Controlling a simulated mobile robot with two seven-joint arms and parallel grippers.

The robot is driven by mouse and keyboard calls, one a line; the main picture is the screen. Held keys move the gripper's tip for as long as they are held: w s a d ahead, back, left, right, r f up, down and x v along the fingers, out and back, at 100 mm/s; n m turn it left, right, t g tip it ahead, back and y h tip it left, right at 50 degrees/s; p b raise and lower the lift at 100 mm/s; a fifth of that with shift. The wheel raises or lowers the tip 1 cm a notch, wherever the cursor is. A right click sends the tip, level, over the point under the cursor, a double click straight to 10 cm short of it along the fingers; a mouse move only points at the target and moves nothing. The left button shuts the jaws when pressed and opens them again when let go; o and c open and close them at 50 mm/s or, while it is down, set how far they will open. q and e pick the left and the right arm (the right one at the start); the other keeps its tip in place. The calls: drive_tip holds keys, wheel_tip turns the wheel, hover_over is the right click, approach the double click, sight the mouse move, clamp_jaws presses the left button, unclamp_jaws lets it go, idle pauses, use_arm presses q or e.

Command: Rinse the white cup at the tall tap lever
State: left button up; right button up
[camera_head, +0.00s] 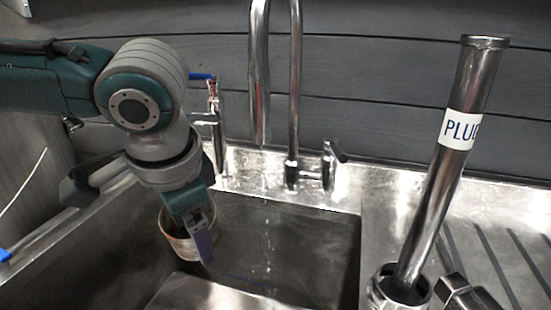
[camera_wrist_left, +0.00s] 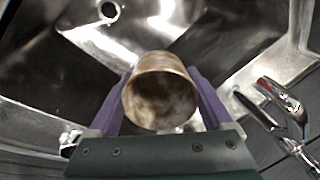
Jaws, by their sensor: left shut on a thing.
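The white cup (camera_head: 173,240), pale with brownish stains, is held in my left gripper (camera_head: 200,236) inside the sink, left of the tall tap. In the left wrist view the cup (camera_wrist_left: 160,92) sits between the two purple fingers of the gripper (camera_wrist_left: 160,100), its stained inside facing the camera. The tall tap (camera_head: 259,75) has a curved metal spout that ends above the sink, right of the cup and apart from it. Its lever (camera_head: 334,155) is at the right of its base. I cannot tell whether water runs. My right gripper is not in view.
A shorter tap with a blue handle (camera_head: 203,77) stands behind my left arm. A leaning metal pipe (camera_head: 450,160) with a printed label stands at the right, by the ridged drainboard (camera_head: 505,250). The sink (camera_head: 310,235) has open room under the spout. A drain hole (camera_wrist_left: 108,10) shows in the wrist view.

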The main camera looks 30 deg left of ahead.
use_arm(q)
drive_tip(key=w+d+f+b, duration=0.1)
drive_tip(key=w+d+b, duration=0.2)
drive_tip(key=w, duration=0.4)
drive_tip(key=shift+d+f+b, duration=0.25)
drive_tip(key=shift+d+b, duration=0.1)
drive_tip(key=shift+d, duration=0.25)
drive_tip(key=shift+s+d+p, duration=0.3)
drive_tip(key=shift+d+p, duration=0.25)
drive_tip(key=shift+p, duration=0.25)
drive_tip(key=shift+a, duration=0.1)
